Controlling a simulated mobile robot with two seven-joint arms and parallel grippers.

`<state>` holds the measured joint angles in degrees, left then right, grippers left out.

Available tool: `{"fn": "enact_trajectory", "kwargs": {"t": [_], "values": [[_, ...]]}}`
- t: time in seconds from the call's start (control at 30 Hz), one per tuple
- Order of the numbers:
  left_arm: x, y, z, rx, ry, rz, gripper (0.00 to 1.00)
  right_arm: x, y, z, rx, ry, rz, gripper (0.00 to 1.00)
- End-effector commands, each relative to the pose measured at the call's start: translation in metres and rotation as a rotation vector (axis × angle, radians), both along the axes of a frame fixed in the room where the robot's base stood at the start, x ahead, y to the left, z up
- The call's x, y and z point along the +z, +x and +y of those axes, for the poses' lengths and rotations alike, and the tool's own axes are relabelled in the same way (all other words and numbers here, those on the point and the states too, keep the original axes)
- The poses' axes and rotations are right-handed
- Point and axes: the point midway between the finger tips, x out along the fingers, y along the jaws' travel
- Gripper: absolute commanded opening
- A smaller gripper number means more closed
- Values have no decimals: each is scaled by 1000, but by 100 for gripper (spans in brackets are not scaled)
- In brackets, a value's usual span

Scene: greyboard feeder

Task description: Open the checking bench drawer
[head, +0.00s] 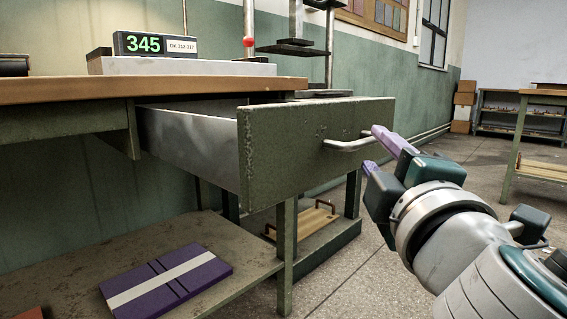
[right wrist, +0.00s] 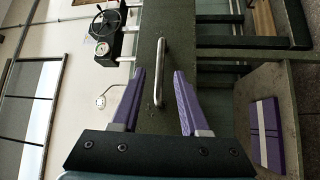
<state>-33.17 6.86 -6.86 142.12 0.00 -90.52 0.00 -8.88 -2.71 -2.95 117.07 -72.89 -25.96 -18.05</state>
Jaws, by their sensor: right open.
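The checking bench drawer (head: 290,150) has a worn dark green front and bare metal sides. It stands pulled well out from under the wooden bench top (head: 60,90). Its silver bar handle (head: 347,145) is on the front and shows as an upright bar in the right wrist view (right wrist: 160,72). My right gripper (head: 374,148) has purple fingers and is at the handle's right end in the head view. In the right wrist view it is open (right wrist: 160,75), with the handle between and beyond the fingertips; I see no clear contact. My left gripper is out of view.
A scale display (head: 150,44) reading 345 stands on the bench top. A purple case with a pale band (head: 167,283) lies on the lower shelf. A bench leg (head: 287,255) stands below the drawer. Open floor (head: 370,275) lies to the right, with another table (head: 510,150) beyond.

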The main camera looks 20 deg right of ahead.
Motion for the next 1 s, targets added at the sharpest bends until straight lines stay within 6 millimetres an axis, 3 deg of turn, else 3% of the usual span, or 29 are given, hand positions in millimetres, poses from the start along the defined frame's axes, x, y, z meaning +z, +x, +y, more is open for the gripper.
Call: {"fn": "enact_trajectory", "kwargs": {"t": [0.1, 0.3, 0.87, 1.0], "values": [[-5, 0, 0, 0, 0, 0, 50, -6, -22, 9, -1, 3, 3, 45], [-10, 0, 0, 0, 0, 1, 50, -8, -43, 18, 0, 0, 1, 45], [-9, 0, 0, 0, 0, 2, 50, -6, -48, 20, -1, 1, 0, 45], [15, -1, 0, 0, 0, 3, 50, 14, -50, 15, -15, 44, 5, 45]]}}
